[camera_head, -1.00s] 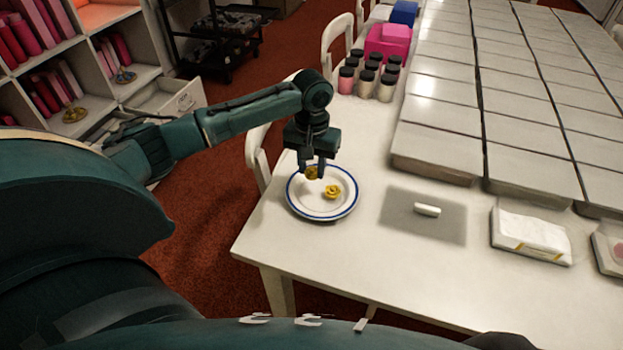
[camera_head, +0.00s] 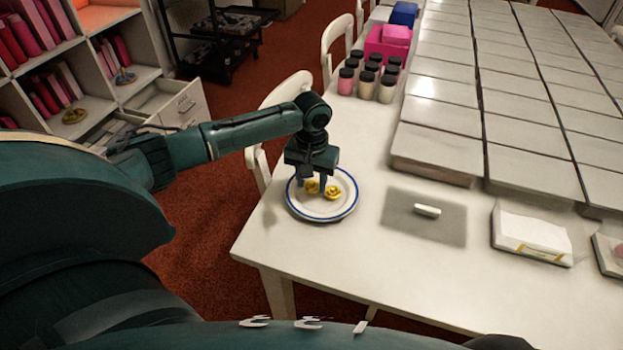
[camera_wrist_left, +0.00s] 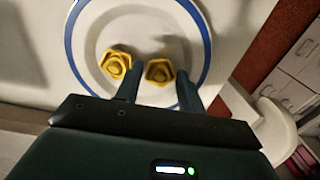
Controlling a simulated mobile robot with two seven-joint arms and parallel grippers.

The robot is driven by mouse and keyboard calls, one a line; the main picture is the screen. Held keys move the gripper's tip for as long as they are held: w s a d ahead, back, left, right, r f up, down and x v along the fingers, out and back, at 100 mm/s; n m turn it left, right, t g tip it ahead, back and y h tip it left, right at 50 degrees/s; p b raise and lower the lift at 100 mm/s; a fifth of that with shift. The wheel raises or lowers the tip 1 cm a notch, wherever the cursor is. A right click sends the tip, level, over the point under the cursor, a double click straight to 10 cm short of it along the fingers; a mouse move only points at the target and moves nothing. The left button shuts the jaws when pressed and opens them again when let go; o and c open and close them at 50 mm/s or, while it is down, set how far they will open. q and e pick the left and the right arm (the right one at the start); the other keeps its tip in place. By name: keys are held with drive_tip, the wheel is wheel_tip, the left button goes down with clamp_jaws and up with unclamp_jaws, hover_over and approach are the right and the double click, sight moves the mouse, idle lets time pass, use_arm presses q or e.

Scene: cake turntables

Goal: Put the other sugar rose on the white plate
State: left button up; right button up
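The white plate (camera_head: 322,215) with a blue rim lies near the table's left edge; it also shows in the wrist view (camera_wrist_left: 85,52). Two yellow sugar roses are on it. One rose (camera_head: 311,188) is between the fingers of my left gripper (camera_head: 311,182). The other rose (camera_head: 333,192) sits just to its right, outside the fingers. In the wrist view, the rose between the fingers (camera_wrist_left: 158,72) has narrow gaps beside it, and the other rose (camera_wrist_left: 116,66) is left of it. My left gripper is open around the rose, low over the plate. My right gripper is not in view.
A grey mat (camera_head: 405,226) with a small white piece (camera_head: 427,210) lies right of the plate. A white packet (camera_head: 530,236) is farther right. Several dark-lidded jars (camera_head: 366,86) and grey slabs (camera_head: 437,145) stand behind. A white chair (camera_head: 262,165) is beside the table.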

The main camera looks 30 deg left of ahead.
sight(311, 184)
use_arm(q)
drive_tip(key=shift+r, duration=0.15)
wheel_tip(311, 184, up, 12)
drive_tip(key=p, duration=0.1)
idle(0.7)
